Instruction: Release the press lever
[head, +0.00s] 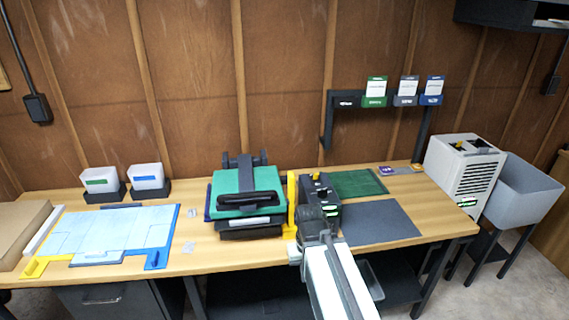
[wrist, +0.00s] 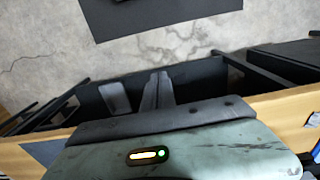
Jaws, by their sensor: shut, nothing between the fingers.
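The press (head: 246,190) stands on the middle of the bench in the head view, with a green upper plate and a dark base. Its black lever bar (head: 247,199) lies low across the front of the green plate. My gripper (head: 318,188) is to the right of the press, beside a yellow upright piece (head: 291,200), and does not hold the lever. Its fingertips are hard to make out there. In the wrist view, two dark grey fingers (wrist: 137,95) show above the gripper housing, with nothing held. The press does not show clearly in the wrist view.
A blue-edged board (head: 110,230) and two white bins (head: 147,176) are at the left. A grey mat (head: 380,221) and green mat (head: 357,183) lie at the right, below a card rack (head: 345,100). A white ventilated box (head: 462,172) and grey tub (head: 522,186) stand at the far right.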

